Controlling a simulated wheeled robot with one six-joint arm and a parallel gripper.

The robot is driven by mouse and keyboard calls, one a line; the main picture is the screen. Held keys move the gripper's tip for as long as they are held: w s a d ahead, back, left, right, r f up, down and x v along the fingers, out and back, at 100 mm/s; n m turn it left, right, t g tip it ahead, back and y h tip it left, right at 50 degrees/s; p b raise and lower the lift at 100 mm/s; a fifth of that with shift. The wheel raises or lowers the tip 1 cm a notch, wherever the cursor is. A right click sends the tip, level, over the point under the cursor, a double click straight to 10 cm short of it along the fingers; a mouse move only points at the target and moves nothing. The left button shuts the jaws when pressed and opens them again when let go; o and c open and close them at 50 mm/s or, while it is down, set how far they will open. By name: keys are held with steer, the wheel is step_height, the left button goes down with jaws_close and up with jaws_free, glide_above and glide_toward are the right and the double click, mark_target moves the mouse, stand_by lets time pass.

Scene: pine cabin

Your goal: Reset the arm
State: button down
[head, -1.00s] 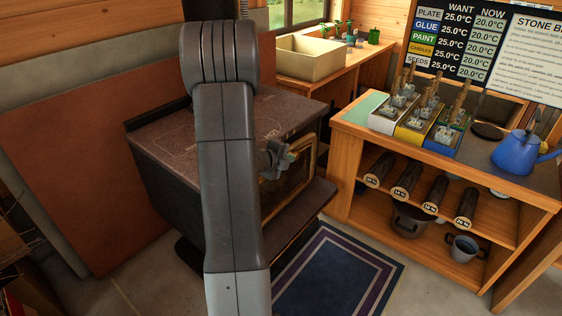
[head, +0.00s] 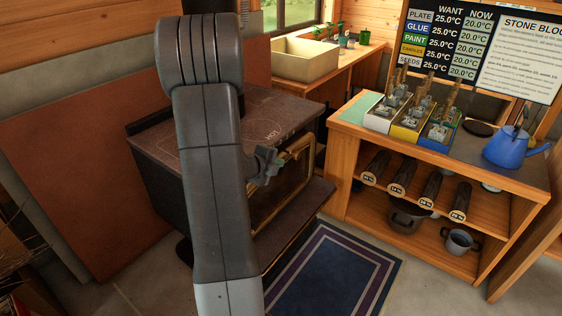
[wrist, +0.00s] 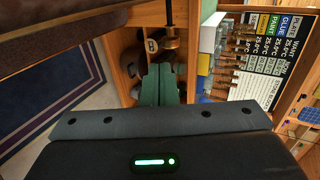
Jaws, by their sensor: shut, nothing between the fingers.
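My arm (head: 212,150) rises through the middle of the head view and covers part of the dark stove. My gripper (head: 281,160) shows small past the arm's right side, in front of the stove door. In the wrist view its two green fingers (wrist: 161,80) lie together, shut with nothing between them.
The stove (head: 300,105) has a flat top and a door standing close to my gripper. A shelf unit (head: 345,150) at right holds bins, a blue kettle (head: 515,148), several dark logs and pots. A blue rug (head: 335,275) covers open floor.

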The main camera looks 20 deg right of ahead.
steer(key=p+v, duration=0.1)
steer(key=v, duration=0.5)
steer(key=shift+s+a, duration=0.25)
steer(key=shift+r, duration=0.15)
